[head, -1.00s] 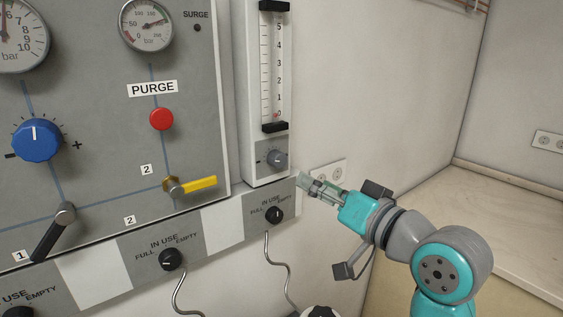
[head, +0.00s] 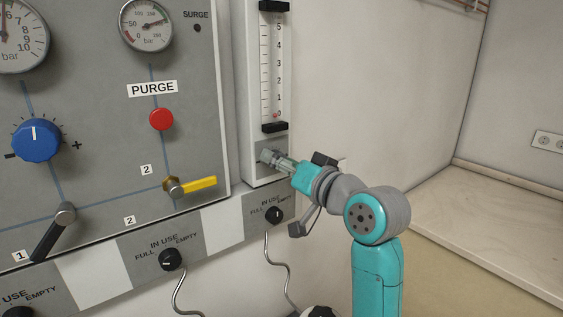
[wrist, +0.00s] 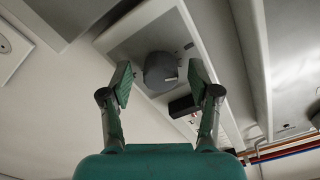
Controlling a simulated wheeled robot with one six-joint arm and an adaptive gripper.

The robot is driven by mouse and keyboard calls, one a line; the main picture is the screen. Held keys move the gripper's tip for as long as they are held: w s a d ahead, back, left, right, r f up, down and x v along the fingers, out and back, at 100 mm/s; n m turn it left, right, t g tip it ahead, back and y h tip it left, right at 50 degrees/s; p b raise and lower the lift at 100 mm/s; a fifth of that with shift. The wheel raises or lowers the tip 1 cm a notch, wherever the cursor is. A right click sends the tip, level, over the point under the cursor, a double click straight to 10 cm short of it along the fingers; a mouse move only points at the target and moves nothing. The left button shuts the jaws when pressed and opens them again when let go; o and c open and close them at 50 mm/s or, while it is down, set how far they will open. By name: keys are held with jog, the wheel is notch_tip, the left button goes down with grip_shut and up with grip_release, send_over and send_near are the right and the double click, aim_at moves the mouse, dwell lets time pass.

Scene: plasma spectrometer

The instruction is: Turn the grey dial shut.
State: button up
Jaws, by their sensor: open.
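The grey dial (wrist: 160,72) shows in the wrist view as a round dark-grey knob with a pale mark, on a grey plate low on the flow meter (head: 268,92). My gripper (wrist: 160,83) is open, with one green-padded finger on each side of the dial. The fingertips appear close to the dial; whether they touch it I cannot tell.
A yellow lever (head: 200,184) and a red button (head: 161,119) are on the panel to the left. A black selector knob (head: 274,215) sits just below my gripper.

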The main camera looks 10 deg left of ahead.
jog(key=shift+a, duration=0.1)
jog(key=c, duration=1.2)
jog(key=shift+o, duration=0.2)
jog(key=shift+n, duration=3)
jog(key=o, duration=1.2)
jog(key=shift+c, duration=0.2)
